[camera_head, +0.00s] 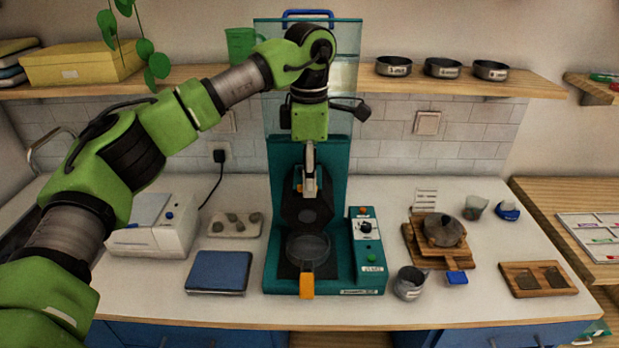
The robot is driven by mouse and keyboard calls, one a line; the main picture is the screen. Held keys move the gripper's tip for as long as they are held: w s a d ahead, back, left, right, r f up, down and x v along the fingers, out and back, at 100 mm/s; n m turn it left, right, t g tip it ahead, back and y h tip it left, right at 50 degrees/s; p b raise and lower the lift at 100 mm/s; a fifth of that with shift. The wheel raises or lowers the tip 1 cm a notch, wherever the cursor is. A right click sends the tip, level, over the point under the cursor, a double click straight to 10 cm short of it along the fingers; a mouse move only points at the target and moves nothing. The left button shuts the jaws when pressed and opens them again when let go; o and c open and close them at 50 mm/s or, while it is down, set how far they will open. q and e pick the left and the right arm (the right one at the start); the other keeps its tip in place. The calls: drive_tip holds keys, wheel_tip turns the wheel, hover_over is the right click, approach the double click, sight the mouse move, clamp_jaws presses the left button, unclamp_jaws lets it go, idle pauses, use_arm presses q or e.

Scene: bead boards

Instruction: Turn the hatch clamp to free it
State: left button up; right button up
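A teal machine (365,280) stands in the middle of the counter. A clear panel (343,80) with a blue handle (308,17) rises behind my arm at its top. My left arm comes in from the left, and my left gripper (309,180) points down in front of the machine's upright part. A small orange piece (310,187) shows right at the fingertips; I cannot tell whether it is the hatch clamp or whether the fingers touch it. The finger gap is too small to read. An orange handle (307,287) sits lower at the machine's front. My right gripper is not in view.
Left of the machine are a blue pad (218,272), a tray of grey pieces (235,225) and a white device (155,232). Right are a metal cup (409,284) and a wooden stand (412,247). A shelf (450,83) with metal bowls runs behind.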

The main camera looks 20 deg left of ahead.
use_arm(q)
drive_tip(key=shift+r, duration=0.25)
wheel_tip(320, 180, up, 12)
drive_tip(key=shift+f, duration=0.25)
idle(0.4)
